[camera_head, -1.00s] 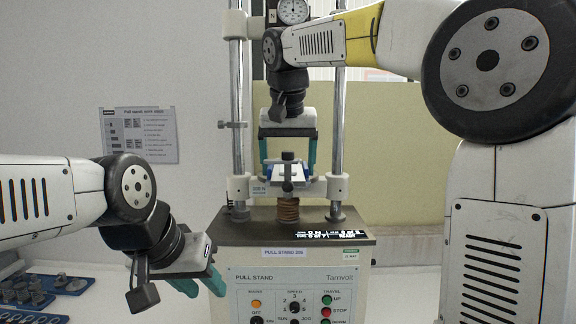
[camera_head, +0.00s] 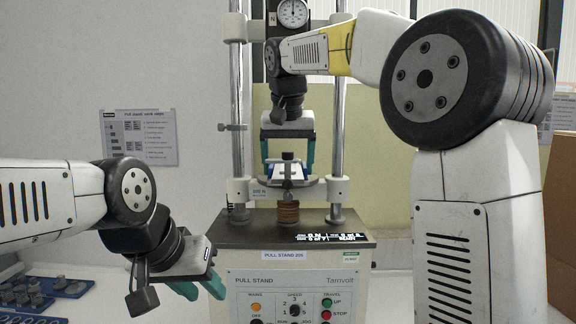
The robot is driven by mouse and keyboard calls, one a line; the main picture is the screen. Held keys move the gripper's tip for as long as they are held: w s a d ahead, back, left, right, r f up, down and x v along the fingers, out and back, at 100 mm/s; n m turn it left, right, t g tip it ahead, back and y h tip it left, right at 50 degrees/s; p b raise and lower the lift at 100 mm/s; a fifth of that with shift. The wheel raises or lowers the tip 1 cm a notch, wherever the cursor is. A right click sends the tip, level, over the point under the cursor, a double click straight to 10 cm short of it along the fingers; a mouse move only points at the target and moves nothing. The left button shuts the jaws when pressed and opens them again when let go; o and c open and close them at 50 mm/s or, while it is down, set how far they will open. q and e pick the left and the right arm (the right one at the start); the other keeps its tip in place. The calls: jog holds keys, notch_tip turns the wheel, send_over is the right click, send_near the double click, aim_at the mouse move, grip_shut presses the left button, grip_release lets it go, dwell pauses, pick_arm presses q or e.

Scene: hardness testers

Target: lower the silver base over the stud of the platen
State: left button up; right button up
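A silver base (camera_head: 287,183) with a pale top and dark screw hangs between the teal fingers of my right gripper (camera_head: 288,158), in the middle of the pull stand. The fingers stand on both sides of it and appear closed on it. The platen (camera_head: 311,190), a pale crosspiece between the two columns, is right below and behind it. The stud is hidden, so I cannot tell whether the base touches it. My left gripper (camera_head: 198,288) is open and empty, low in front of the stand's left side.
A dial gauge (camera_head: 293,13) is above. A blue tray (camera_head: 40,295) of parts lies at lower left. A brown box (camera_head: 560,190) is at right.

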jog(key=shift+w, duration=2.1)
jog(key=shift+f, duration=0.75)
jog(key=shift+f, duration=0.1)
jog(key=o, duration=1.8)
